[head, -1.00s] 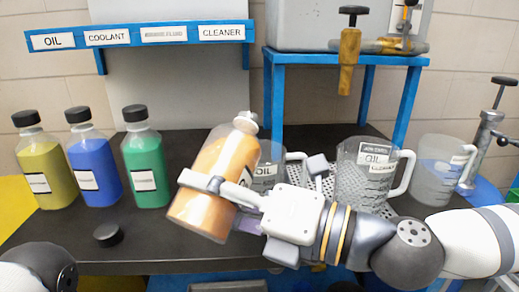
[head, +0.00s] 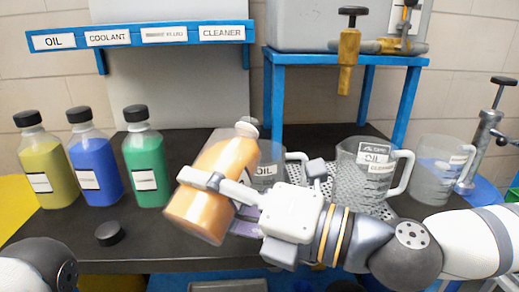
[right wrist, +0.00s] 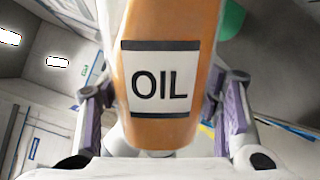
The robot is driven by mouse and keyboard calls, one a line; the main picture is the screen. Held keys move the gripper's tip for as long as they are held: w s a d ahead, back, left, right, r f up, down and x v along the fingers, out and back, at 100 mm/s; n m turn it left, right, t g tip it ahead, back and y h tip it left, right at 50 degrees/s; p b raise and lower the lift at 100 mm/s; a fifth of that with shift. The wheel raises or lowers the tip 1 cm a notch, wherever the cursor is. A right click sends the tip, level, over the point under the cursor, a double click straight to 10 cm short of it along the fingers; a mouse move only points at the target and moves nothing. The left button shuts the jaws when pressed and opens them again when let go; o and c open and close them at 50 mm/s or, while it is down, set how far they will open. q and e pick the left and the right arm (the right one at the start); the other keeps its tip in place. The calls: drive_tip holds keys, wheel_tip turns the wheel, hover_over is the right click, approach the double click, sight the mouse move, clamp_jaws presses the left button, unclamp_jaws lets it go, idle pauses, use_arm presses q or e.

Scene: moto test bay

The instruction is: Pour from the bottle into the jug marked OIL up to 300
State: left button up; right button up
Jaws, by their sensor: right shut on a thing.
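My right gripper (head: 212,200) is shut on the bottle (head: 208,208) of orange liquid. The bottle is uncapped and leans to the right, its mouth at the upper right. In the right wrist view, its OIL label (right wrist: 160,88) faces the camera between my fingers. A clear jug marked OIL (head: 268,172) stands behind the bottle and gripper, partly hidden. I see no stream from the mouth, and the jug's level cannot be read. My left gripper is not in view.
Capped bottles of yellow (head: 45,175), blue (head: 92,175) and green (head: 147,170) liquid stand at left. A loose black cap (head: 109,234) lies near the front edge. Two more jugs stand at right, one with OIL and CLEANER lettering (head: 352,190), one clear (head: 432,180).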

sight(221, 169)
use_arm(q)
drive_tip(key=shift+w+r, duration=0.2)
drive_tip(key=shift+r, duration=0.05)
use_arm(e)
drive_tip(key=shift+s+a+r+m, duration=0.1)
drive_tip(key=shift+s+r+m, duration=0.15)
drive_tip(key=shift+m, duration=0.45)
idle(0.5)
drive_tip(key=shift+w+r, duration=0.1)
drive_tip(key=shift+r, duration=0.1)
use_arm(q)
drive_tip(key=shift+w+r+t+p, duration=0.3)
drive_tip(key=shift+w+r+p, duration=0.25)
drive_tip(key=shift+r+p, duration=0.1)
use_arm(e)
drive_tip(key=shift+w+d+r+m, duration=0.2)
drive_tip(key=shift+r+m, duration=0.25)
drive_tip(key=shift+r, duration=0.3)
drive_tip(key=shift+w+d+r+m, duration=0.1)
drive_tip(key=shift+w+r+m, duration=0.1)
drive_tip(key=shift+r+m, duration=0.4)
idle(1.2)
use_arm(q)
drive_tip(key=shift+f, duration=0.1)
use_arm(e)
drive_tip(key=shift+r+m, duration=0.25)
drive_tip(key=shift+m, duration=0.1)
idle(2.7)
